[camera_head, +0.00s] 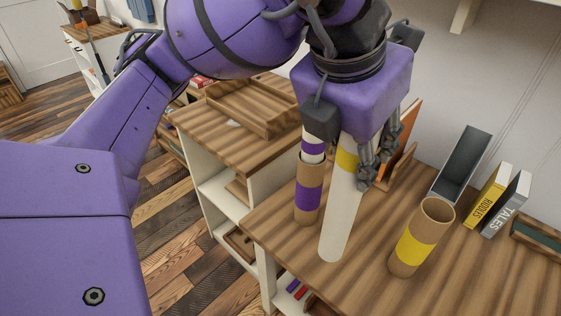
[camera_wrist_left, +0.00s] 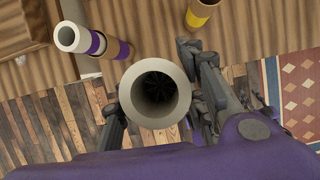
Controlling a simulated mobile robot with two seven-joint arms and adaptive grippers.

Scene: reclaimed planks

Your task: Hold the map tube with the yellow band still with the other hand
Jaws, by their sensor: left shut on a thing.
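The white map tube with the yellow band (camera_head: 341,205) is in my left gripper (camera_head: 347,150), which is shut on it near the band. The tube leans slightly in the head view, and I cannot tell whether its lower end touches the wooden top. In the wrist view I look into the tube's open upper end (camera_wrist_left: 155,93) between the fingers. A brown holder with a yellow band (camera_head: 420,238) stands empty to the right of the tube. A brown holder with a purple band (camera_head: 308,190) stands to its left, with a white purple-banded tube (camera_head: 313,149) in it. My right gripper is not in view.
A wooden tray (camera_head: 245,105) lies on the cabinet at the back left. A grey open box (camera_head: 462,160), a yellow book (camera_head: 488,196) and a grey book (camera_head: 506,203) stand at the right. The wooden top (camera_head: 370,285) is clear in front of the holders.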

